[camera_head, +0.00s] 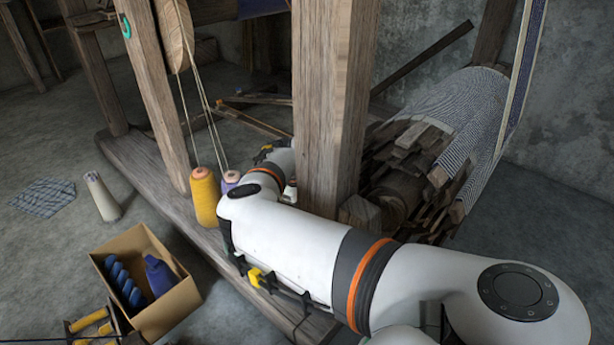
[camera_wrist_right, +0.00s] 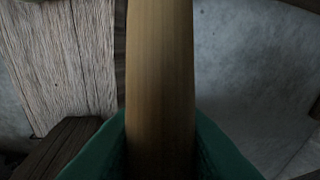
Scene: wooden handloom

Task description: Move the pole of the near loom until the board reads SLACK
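A smooth round wooden pole (camera_wrist_right: 160,85) runs upright through the middle of the right wrist view. My right gripper's green fingers (camera_wrist_right: 160,150) lie along both sides of it and look shut on it. In the head view my right arm reaches from the lower right across the near loom's frame, and its far end goes behind a thick loom post (camera_head: 335,100). The right fingers and the held part of the pole are hidden there. My left gripper is not in view. No board with a reading is in view.
A cardboard box (camera_head: 170,308) with blue spools stands on the floor at left. Striped cloth (camera_head: 470,110) and wooden slats are at right. A pale cone (camera_head: 103,197) stands on open floor.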

